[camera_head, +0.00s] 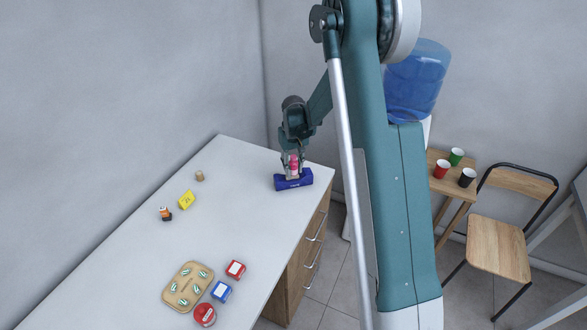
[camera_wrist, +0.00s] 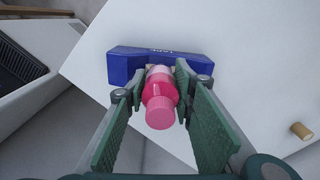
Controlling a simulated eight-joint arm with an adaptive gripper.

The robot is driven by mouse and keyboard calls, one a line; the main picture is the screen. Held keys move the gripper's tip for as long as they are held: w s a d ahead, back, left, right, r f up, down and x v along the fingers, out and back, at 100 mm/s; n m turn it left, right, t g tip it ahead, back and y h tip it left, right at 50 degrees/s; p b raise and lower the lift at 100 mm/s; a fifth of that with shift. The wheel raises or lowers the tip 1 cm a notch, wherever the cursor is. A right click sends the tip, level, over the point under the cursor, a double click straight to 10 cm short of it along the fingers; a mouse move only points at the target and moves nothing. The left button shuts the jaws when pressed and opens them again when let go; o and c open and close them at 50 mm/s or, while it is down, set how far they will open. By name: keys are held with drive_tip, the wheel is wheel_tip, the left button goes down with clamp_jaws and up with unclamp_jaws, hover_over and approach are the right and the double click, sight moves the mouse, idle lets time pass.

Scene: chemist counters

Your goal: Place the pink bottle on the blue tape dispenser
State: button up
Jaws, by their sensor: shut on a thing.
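The pink bottle (camera_wrist: 160,103) is between the fingers of my gripper (camera_wrist: 159,92), with its cap towards the wrist camera. In the head view the bottle (camera_head: 294,163) shows as a small pink piece between the fingers of my gripper (camera_head: 292,170). The blue tape dispenser (camera_head: 294,181) lies at the far right end of the counter. In the wrist view the dispenser (camera_wrist: 125,63) is just beyond the bottle's far end. The bottle is over or against the dispenser; I cannot tell whether they touch. My gripper is shut on the bottle.
The white counter (camera_head: 140,245) carries a cork-like piece (camera_head: 199,176), a yellow item (camera_head: 186,200), a small orange and black item (camera_head: 165,213), a wooden tray (camera_head: 174,298), a blue box (camera_head: 221,291), a red box (camera_head: 236,269) and a red tin (camera_head: 205,315). The counter's right edge is close to the dispenser.

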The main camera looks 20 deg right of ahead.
sight(293, 156)
drive_tip(key=shift+f, duration=0.1)
drive_tip(key=o, duration=0.9)
drive_tip(key=shift+r, duration=6.15)
